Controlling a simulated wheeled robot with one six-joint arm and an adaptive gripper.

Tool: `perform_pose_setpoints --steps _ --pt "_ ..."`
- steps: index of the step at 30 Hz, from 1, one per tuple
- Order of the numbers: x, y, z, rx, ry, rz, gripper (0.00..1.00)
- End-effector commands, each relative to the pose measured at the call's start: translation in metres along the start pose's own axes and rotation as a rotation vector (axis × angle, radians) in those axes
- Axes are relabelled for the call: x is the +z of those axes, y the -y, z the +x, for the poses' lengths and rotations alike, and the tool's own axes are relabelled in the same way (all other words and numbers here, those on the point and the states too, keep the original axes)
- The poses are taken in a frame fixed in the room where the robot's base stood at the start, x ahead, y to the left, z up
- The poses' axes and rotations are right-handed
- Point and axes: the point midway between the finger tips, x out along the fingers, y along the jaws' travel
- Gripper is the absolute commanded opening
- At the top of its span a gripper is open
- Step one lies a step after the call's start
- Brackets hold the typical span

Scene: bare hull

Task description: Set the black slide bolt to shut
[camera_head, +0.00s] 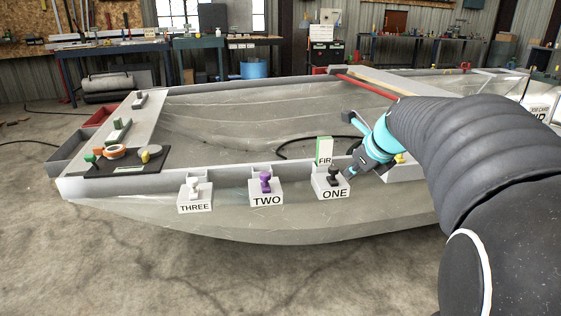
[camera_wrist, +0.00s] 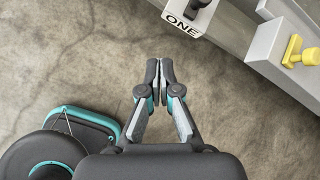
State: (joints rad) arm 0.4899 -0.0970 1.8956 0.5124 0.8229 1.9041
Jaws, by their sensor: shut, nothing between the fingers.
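The black slide bolt (camera_head: 334,176) is a dark knob on a pale block labelled ONE, on the near side of the grey hull. In the wrist view its dark end (camera_wrist: 200,3) is cut off by the top edge, above the ONE label. I cannot tell how far the bolt is slid. My gripper (camera_head: 349,175) appears just right of the black bolt in the head view. In the wrist view my gripper (camera_wrist: 159,68) is shut and empty over bare floor, with its fingertips apart from the bolt and below it in the picture.
A purple bolt (camera_head: 265,183) on block TWO and a white bolt (camera_head: 194,188) on block THREE lie to the left. A green-and-white FIR block (camera_head: 325,151) stands behind ONE. A yellow knob (camera_wrist: 292,50) is on the right. The near floor is clear.

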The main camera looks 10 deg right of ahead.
Motion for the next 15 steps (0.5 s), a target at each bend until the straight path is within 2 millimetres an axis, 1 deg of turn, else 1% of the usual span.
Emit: perform_pose_setpoints --steps 1,3,6,11,15 --pt "-0.002 0.016 0.004 -0.009 0.008 0.101 0.00" --pt "-0.002 0.032 0.008 -0.017 0.021 0.223 0.00" --pt "-0.003 0.048 0.011 -0.025 0.035 0.338 0.00" --pt "-0.003 0.056 0.018 -0.027 0.041 0.404 0.00" --pt "-0.003 0.055 0.035 -0.025 0.040 0.404 0.00"
